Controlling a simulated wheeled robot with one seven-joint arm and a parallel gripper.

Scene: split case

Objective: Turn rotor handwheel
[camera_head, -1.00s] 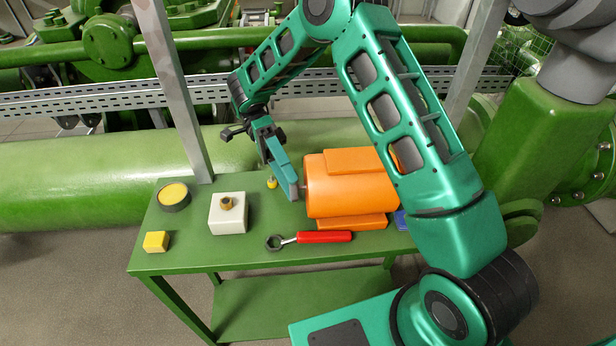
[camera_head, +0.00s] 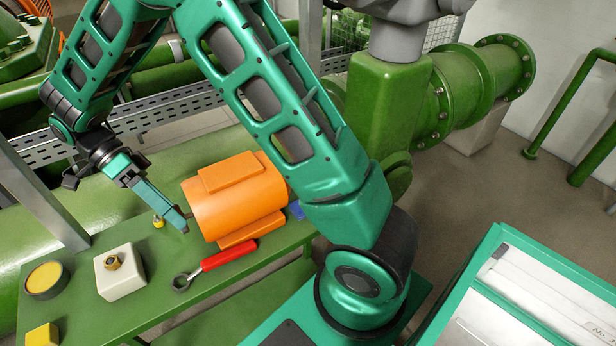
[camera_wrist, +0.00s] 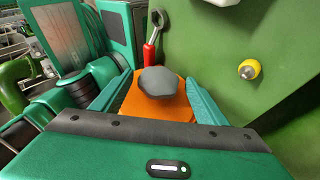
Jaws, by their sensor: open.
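The orange split case (camera_head: 240,200) lies on the green table, with its left end facing my gripper (camera_head: 184,224). In the wrist view a dark grey many-sided knob, which looks like the rotor handwheel (camera_wrist: 158,82), sits in front of the orange case (camera_wrist: 140,108). My gripper is open, with one teal finger (camera_wrist: 108,95) to the left of the knob and the other (camera_wrist: 207,103) to its right. Gaps show on both sides, so I see no grip. In the head view the handwheel is mostly hidden by the fingers.
A red-handled ring wrench (camera_head: 228,256) lies in front of the case. A small yellow-topped fitting (camera_head: 158,221) stands near my fingers. A white block with a brass nut (camera_head: 120,278), a round yellow-filled tin (camera_head: 45,279) and a yellow cube (camera_head: 42,337) are at left.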

